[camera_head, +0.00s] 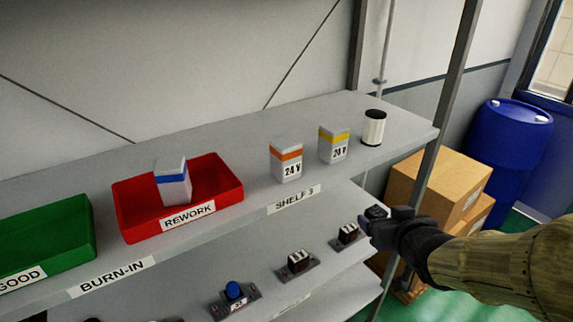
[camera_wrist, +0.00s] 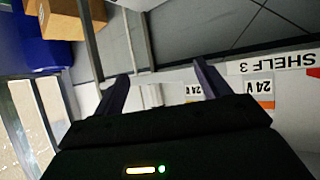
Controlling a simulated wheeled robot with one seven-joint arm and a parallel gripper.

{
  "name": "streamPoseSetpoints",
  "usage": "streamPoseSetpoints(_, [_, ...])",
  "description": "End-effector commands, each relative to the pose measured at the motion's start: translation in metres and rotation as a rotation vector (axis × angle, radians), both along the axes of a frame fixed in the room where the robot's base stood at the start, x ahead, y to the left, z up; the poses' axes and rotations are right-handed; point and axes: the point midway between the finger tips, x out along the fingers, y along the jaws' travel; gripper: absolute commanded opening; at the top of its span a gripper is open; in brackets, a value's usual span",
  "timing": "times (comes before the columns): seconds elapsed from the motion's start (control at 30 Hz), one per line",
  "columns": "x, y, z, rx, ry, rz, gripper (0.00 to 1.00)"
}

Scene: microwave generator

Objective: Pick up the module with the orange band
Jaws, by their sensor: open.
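The module with the orange band (camera_head: 287,160) is a white upright box marked 24 V. It stands on the upper shelf, right of the red bin. In the wrist view it shows upside down at the right (camera_wrist: 260,90), outside the right finger. A similar module with a yellow band (camera_head: 333,145) stands to its right; it also shows in the wrist view (camera_wrist: 193,90). My gripper (camera_head: 376,222) is in front of and below the upper shelf's right end, well to the right of the orange-banded module. Its fingers (camera_wrist: 162,75) are apart with nothing held between them.
A white cylinder with a black top (camera_head: 373,128) stands near the shelf's right end. A red REWORK bin (camera_head: 228,183) holds a blue-banded module (camera_head: 173,183). A green bin (camera_head: 50,240) is at left. A metal post (camera_head: 440,130), cardboard boxes (camera_head: 430,185) and a blue drum (camera_head: 508,145) are at right.

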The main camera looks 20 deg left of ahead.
Motion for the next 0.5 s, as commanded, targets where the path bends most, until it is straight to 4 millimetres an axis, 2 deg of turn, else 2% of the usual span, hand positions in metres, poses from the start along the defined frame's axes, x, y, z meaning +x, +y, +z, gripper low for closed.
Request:
streamPoseSetpoints(0.03, [0.002,0.022,0.014,0.041,-0.082,0.075,0.75])
streamPoseSetpoints(0.1, [0.000,0.051,0.038,0.106,-0.186,0.180,0.75])
streamPoseSetpoints(0.23, [-0.017,0.094,0.076,0.224,-0.327,0.364,0.75])
streamPoseSetpoints(0.37, [-0.033,0.117,0.097,0.297,-0.393,0.478,0.75])
streamPoseSetpoints(0.5, [-0.038,0.122,0.103,0.320,-0.408,0.509,0.75])
